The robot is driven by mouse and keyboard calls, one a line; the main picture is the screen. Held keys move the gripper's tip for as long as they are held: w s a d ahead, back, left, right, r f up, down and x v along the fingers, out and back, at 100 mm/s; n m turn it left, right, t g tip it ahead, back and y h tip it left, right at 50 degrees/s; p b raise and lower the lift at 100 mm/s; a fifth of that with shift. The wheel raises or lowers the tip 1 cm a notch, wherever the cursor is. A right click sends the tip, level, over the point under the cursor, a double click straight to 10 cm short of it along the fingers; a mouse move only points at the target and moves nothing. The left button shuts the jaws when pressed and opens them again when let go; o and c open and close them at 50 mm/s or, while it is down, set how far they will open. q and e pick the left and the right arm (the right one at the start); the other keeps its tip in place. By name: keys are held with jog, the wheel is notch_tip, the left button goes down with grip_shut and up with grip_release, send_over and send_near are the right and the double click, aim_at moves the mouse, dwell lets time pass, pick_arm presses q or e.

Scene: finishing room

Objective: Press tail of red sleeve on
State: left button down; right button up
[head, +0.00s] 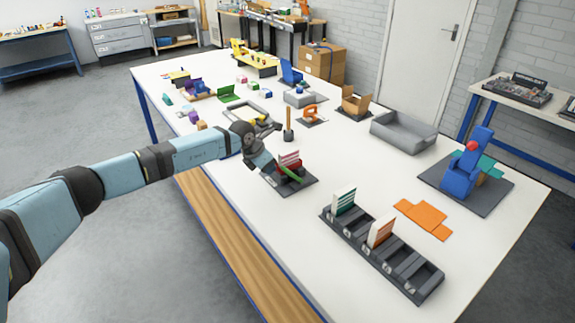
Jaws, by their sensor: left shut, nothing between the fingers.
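A red piece with white stripes (289,157), which looks like the red sleeve, stands in a dark red holder (284,167) on a dark grey mat (306,184). A green strip (292,174) lies slantwise at the holder's front. My left gripper (272,166) is shut and empty, at the left side of the red piece and close to it. I cannot tell whether the gripper touches it. The sleeve's tail cannot be made out at this size. My right gripper is not in view.
A dark slotted rack (405,270) holds a green-striped piece (343,202) and an orange-striped piece (381,232). A flat orange blank (424,216) lies beside it. A grey tray (404,132), a blue fixture (462,175) and an upright wooden-handled tool (288,122) stand farther back.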

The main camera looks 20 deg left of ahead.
pick_arm(q)
jog(key=shift+s+a+r, duration=0.1)
jog(key=shift+s+a, duration=0.25)
jog(key=shift+s, duration=0.15)
notch_tip(320, 180, up, 10)
jog(key=p, duration=0.5)
jog(key=shift+p, duration=0.4)
